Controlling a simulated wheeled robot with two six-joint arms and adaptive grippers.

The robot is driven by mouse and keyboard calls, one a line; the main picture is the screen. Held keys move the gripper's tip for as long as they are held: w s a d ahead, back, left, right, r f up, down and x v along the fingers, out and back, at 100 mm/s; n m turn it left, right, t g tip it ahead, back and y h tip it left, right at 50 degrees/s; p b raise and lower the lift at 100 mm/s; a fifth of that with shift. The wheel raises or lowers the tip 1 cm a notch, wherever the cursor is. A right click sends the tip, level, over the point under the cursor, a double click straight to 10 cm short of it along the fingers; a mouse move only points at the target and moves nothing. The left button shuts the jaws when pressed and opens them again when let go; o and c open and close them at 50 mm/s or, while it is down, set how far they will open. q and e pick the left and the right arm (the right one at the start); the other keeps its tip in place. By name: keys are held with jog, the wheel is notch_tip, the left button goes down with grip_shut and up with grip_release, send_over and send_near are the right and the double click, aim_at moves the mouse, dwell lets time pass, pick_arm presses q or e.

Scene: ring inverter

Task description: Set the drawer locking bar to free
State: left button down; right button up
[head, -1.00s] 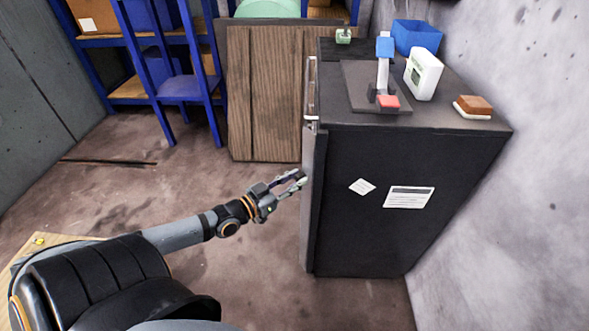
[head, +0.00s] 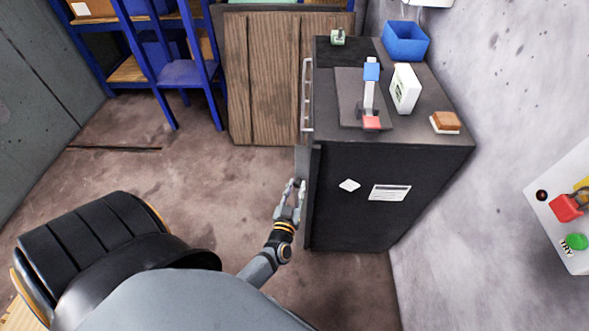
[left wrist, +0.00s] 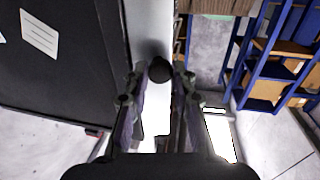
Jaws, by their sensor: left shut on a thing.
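The black drawer cabinet (head: 350,220) stands right of centre in the head view, its drawer front facing left and mostly hidden. A grey upright strip (head: 301,160) shows at its front edge; I cannot tell whether it is the locking bar. My left gripper (head: 291,186) is at the lower part of this front. In the left wrist view, its fingers (left wrist: 160,82) are shut on a round black knob (left wrist: 160,69) in front of a pale grey surface (left wrist: 151,28). The bar's setting cannot be read. My right gripper is not in view.
On the cabinet top are a lever (head: 368,98) with blue and red ends, a white box (head: 405,88), a blue bin (head: 405,42) and a brown-topped block (head: 445,121). A control panel (head: 545,205) is at the right. Open floor (head: 200,180) lies left.

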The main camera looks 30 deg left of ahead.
pick_arm(q)
jog(key=shift+d+n+y+p, duration=0.2)
jog(key=shift+n+y+p, duration=0.1)
jog(key=shift+y, duration=0.1)
dwell(1.3)
jog(key=c, duration=1.1)
grip_release()
jog(key=shift+d, duration=0.1)
jog(key=v, duration=0.7)
jog(key=shift+s, duration=0.2)
jog(key=shift+d, duration=0.1)
